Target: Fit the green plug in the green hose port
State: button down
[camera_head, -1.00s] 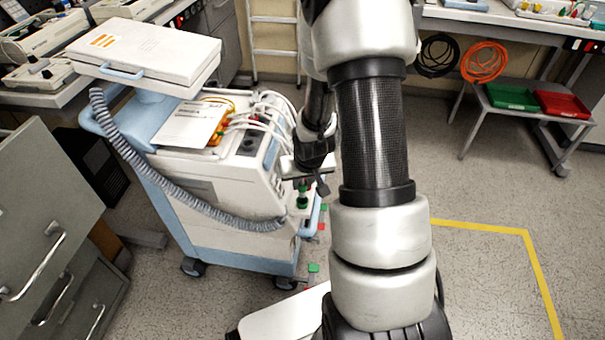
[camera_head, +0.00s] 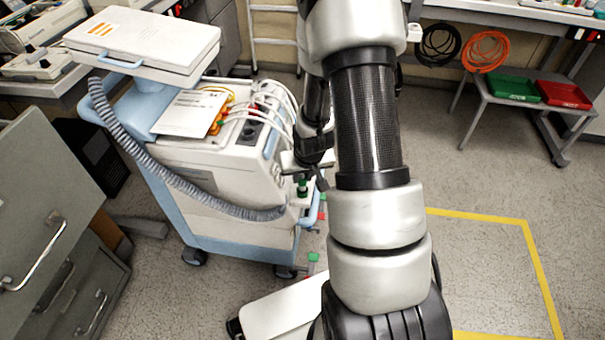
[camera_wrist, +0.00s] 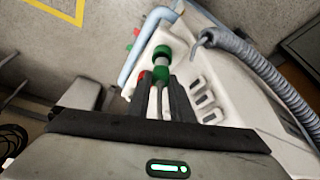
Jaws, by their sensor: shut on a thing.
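My gripper (camera_wrist: 161,92) is shut on the green plug (camera_wrist: 160,73), whose green part shows at the fingertips in the wrist view, with pale tubing between the dark fingers. Just beyond it is a second green piece (camera_wrist: 162,52) with a pale section between the two; I take it for the green hose port on the cart's ledge. In the head view the green parts (camera_head: 302,188) stand upright at the cart's right front corner, just below my gripper (camera_head: 312,168). My arm hides part of this area. I cannot tell whether plug and port touch.
The white and blue cart (camera_head: 225,215) carries a ribbed grey hose (camera_head: 165,182) and several white cables. A grey cabinet (camera_head: 40,210) stands at the left. Green (camera_head: 510,88) and red (camera_head: 563,94) trays sit on a side table.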

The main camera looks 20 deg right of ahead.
jog(key=shift+f, duration=1.1)
jog(key=c, duration=1.5)
grip_release()
jog(key=w+a+r+p+v, duration=0.1)
jog(key=w+p+v, duration=0.15)
jog(key=v, duration=1.05)
jog(key=w+p+v, duration=0.1)
jog(key=p+v, duration=0.2)
jog(key=v, duration=1)
jog(key=s+a+r+n+t, duration=0.1)
jog(key=s+a+r, duration=0.3)
jog(key=s+r, duration=0.35)
jog(key=s+a+r+n, duration=0.1)
jog(key=s+a+r, duration=0.4)
jog(key=r, duration=0.4)
jog(key=shift+y, duration=0.4)
jog(key=r+p, duration=1.4)
jog(key=p, duration=0.1)
jog(key=s+r+p, duration=0.1)
jog(key=r+p, duration=0.6)
jog(key=r, duration=0.1)
jog(key=shift+d+r, duration=0.1)
jog(key=shift+d, duration=0.25)
